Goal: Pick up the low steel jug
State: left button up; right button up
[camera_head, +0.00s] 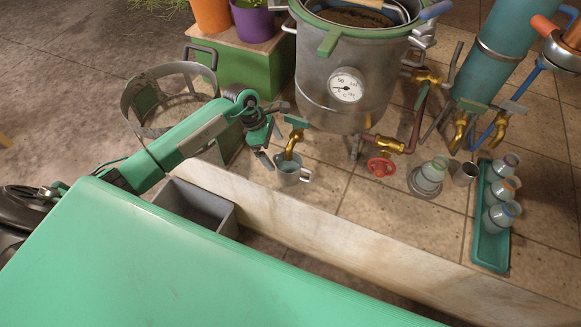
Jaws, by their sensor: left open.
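The low steel jug (291,177) stands upright on the tiled ledge below a brass tap (291,146), with its handle towards the right. Its open top faces up, and the tap's spout hides part of its rim. My left gripper (270,147) comes in from the left and is open, just left of the tap and up and left of the jug. Its jaws look empty, and it appears apart from the jug. My right gripper does not show.
The steel still (325,85) with a dial stands behind. A grey bin (195,205) sits below the ledge (330,235).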

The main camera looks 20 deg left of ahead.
aim_at(282, 161)
pick_arm(q)
jog(key=x, duration=0.3)
jog(key=shift+w, duration=0.1)
jog(key=shift+p+x, duration=0.5)
jog(key=shift+x, duration=2.05)
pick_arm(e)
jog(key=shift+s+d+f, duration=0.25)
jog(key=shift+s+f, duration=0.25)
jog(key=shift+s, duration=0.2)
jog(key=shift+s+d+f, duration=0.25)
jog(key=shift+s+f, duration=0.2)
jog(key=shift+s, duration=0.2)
pick_arm(q)
jog(key=shift+a+f, duration=0.1)
jog(key=shift+a, duration=0.05)
jog(key=c, duration=1.1)
jog(key=shift+w, duration=0.1)
jog(key=shift+c, duration=1.1)
